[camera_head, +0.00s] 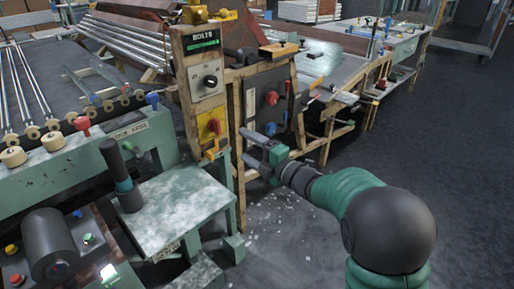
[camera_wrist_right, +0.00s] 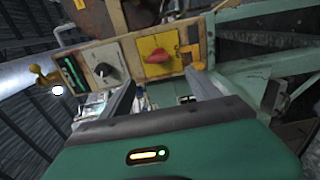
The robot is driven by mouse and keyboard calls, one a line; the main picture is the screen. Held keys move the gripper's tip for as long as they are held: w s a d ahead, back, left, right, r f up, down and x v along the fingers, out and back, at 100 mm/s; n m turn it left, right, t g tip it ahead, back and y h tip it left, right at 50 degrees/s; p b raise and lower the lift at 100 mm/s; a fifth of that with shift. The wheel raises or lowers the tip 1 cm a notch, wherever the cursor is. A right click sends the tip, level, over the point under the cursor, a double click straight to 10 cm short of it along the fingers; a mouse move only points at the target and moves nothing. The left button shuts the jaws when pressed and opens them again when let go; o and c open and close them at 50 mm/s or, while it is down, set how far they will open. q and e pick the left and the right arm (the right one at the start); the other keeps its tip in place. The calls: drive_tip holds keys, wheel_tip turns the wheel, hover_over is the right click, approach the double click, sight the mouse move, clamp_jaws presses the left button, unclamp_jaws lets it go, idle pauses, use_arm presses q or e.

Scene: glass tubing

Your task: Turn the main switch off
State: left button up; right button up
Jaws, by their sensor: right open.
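The main switch appears to be the red rotary knob on a yellow plate (camera_head: 213,127), low on the upright panel below the volts display. In the right wrist view the red knob (camera_wrist_right: 158,56) sits on its yellow plate, beyond the fingertips. Its handle looks roughly level there. My right gripper (camera_head: 244,146) is open and empty, just right of and slightly below the switch in the head view, apart from it. In the right wrist view its two fingers (camera_wrist_right: 160,90) stand wide apart with the knob showing between and ahead of them. My left gripper is not in view.
A black knob (camera_head: 210,81) and the volts display (camera_head: 203,41) sit above the switch. A grey box with another red knob (camera_head: 271,98) stands right of the panel. A green table (camera_head: 180,205) is below left. The floor at right is clear.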

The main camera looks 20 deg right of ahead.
drive_tip(key=v, duration=0.4)
drive_tip(key=s+f+m+g+h, duration=0.3)
drive_tip(key=f+m+h, duration=0.1)
drive_tip(key=f+m, duration=0.3)
drive_tip(key=s+f+m+g+h, duration=0.3)
drive_tip(key=s+f+m, duration=0.1)
drive_tip(key=f+m, duration=0.35)
drive_tip(key=s+a+f+m+g, duration=0.3)
drive_tip(key=s+f+g, duration=0.1)
drive_tip(key=s, duration=0.4)
drive_tip(key=s+a+f+m+g, duration=0.3)
drive_tip(key=s+a+f+m, duration=0.15)
drive_tip(key=s, duration=0.35)
wheel_tip(320, 180, up, 33)
drive_tip(key=s+g+p, duration=0.1)
drive_tip(key=p, duration=3.4)
drive_tip(key=shift+s+y, duration=0.4)
